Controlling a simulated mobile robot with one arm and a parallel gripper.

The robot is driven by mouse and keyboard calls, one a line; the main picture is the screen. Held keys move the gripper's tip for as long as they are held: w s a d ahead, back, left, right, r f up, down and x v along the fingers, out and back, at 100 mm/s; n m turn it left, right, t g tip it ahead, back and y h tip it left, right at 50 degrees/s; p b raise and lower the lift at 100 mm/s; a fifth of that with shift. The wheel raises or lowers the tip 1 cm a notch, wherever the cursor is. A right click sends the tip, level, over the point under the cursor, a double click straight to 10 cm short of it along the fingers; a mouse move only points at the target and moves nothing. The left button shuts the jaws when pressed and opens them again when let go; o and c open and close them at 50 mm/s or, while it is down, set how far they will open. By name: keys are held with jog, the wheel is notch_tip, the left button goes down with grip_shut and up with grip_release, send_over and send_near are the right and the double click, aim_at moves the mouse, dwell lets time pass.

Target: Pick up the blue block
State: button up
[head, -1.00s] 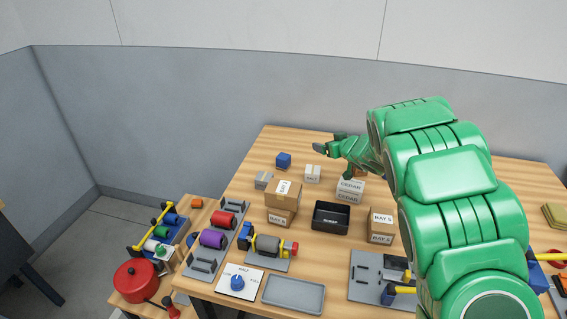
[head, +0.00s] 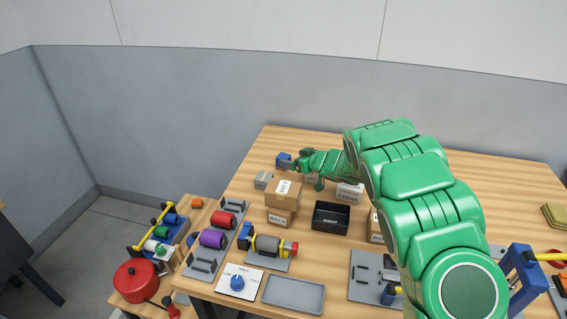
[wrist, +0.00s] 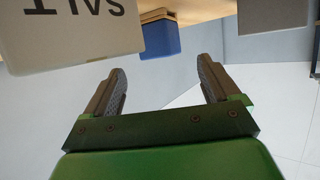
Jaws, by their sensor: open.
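The blue block (head: 282,160) sits on the wooden table near its far left edge, partly hidden by my gripper in the head view. In the wrist view the blue block (wrist: 160,40) shows at the top, beyond the fingertips and between their lines. My gripper (head: 293,163) is at the block's right side in the head view. Its two fingers (wrist: 161,75) are apart with nothing between them in the wrist view. I cannot tell whether a finger touches the block.
A white lettered box (wrist: 75,35) is close at the upper left in the wrist view, and a grey block (wrist: 275,16) is at the upper right. Cardboard boxes (head: 283,193) and a black bin (head: 331,217) stand nearer on the table. A grey tray (head: 293,293) lies at the front.

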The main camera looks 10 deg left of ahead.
aim_at(287, 158)
jog(key=shift+x, duration=2.4)
jog(key=shift+s+f, duration=0.1)
jog(key=c, duration=1.4)
